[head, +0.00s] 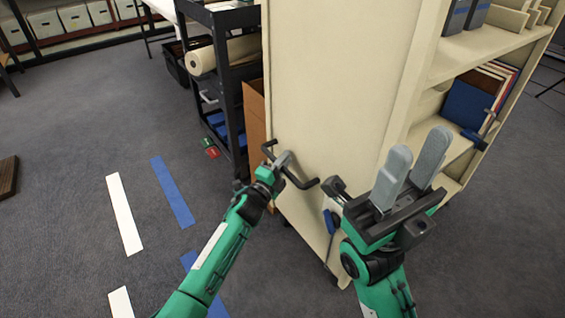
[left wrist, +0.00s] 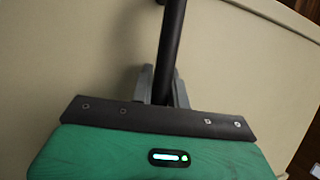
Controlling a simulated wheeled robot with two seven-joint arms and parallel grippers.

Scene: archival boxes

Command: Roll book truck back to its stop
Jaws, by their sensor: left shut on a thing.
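The book truck (head: 330,95) is a cream shelf unit whose tall end panel faces me, with shelves on its right side. A dark bar handle (head: 301,184) sticks out from the end panel. My left gripper (head: 280,162) is shut on this handle. In the left wrist view the handle (left wrist: 168,45) runs between the grey fingers, close to the cream panel. My right gripper (head: 416,166) is raised in front of the truck, its two grey fingers apart and nothing between them. No stop is clearly in view.
White and blue floor strips (head: 172,192) lie at the left. A dark cart (head: 226,80) with a paper roll (head: 222,55) and a brown cardboard sheet (head: 256,125) stand close behind the truck's left. Small red and green things (head: 212,153) lie on the floor. Open carpet stretches left.

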